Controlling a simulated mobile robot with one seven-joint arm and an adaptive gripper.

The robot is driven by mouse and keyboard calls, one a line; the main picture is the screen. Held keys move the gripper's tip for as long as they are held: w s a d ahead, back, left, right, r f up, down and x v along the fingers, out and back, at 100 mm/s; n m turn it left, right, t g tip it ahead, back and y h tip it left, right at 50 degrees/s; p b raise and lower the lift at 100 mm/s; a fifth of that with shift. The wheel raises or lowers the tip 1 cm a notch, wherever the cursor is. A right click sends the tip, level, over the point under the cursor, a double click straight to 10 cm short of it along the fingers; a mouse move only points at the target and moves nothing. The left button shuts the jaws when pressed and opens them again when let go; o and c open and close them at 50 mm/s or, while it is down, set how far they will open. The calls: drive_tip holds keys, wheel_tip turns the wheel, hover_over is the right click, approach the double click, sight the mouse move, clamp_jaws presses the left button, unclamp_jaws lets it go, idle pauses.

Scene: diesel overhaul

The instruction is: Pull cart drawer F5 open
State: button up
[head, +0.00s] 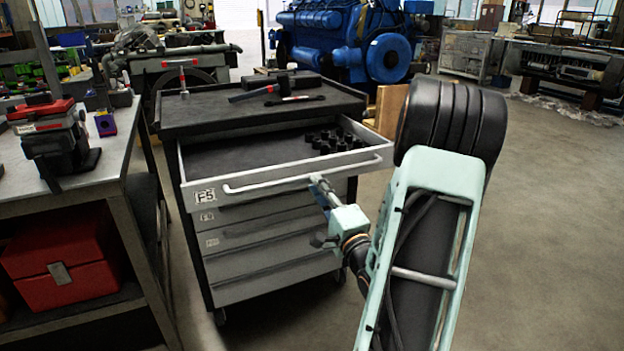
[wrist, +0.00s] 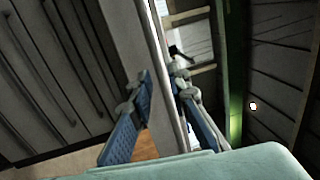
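Cart drawer F5 (head: 205,196), the top drawer of the grey tool cart, stands pulled out, with its dark inside showing in the head view. Its long pale bar handle (head: 262,184) runs across the front. My gripper (head: 318,180) is at the handle, right of its middle. In the wrist view my gripper's two blue-padded fingers (wrist: 162,100) are apart, one on each side of the handle bar (wrist: 157,38). A gap shows between the left finger and the bar; contact on the right side is unclear.
Several black sockets (head: 335,141) lie in the drawer's right side. A hammer and other tools lie on the cart top (head: 205,112). A workbench (head: 112,165) with a red toolbox (head: 62,262) below stands close on the left. Open floor (head: 560,230) lies to the right.

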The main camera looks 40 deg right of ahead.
drive_tip(key=v, duration=0.7)
drive_tip(key=shift+s, duration=0.2)
drive_tip(key=shift+w, duration=0.15)
